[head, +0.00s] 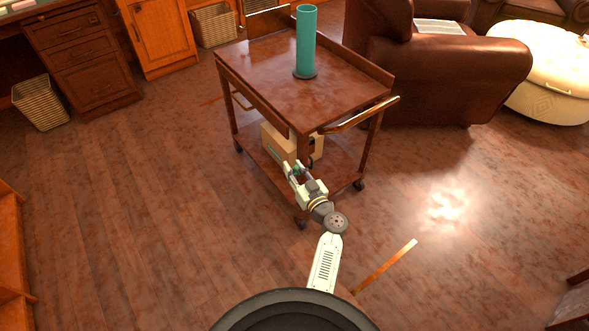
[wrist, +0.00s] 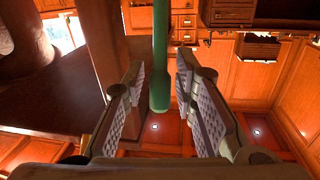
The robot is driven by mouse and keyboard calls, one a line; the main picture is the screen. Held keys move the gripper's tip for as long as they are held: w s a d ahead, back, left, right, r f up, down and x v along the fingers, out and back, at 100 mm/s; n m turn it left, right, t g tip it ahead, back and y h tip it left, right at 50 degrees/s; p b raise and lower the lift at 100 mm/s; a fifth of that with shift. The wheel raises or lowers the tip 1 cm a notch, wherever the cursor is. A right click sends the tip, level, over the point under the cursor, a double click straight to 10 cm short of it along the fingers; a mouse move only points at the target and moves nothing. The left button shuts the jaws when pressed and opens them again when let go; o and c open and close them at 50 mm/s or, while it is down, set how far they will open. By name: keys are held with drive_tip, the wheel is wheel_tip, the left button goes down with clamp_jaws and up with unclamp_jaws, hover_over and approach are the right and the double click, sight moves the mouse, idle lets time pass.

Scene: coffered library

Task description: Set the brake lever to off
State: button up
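The brake lever, a green rod with a thicker rounded end (wrist: 160,92), hangs in the middle of the wrist view. My gripper (wrist: 160,72) is open, with one finger on each side of the lever and a visible gap on both sides. In the head view my gripper (head: 292,168) is low at the near corner of a wooden cart (head: 262,78), in front of its lower shelf. Only a small green bit shows at the fingers there; the lever's mount is mostly hidden. I cannot read any on or off marking.
A teal cylinder (head: 305,42) stands on the cart top. A cardboard box (head: 277,143) sits on the lower shelf. The cart's handle bar (head: 362,114) sticks out at the right. A brown leather armchair (head: 450,75) is behind right. The floor left of the cart is clear.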

clamp_jaws()
idle(0.4)
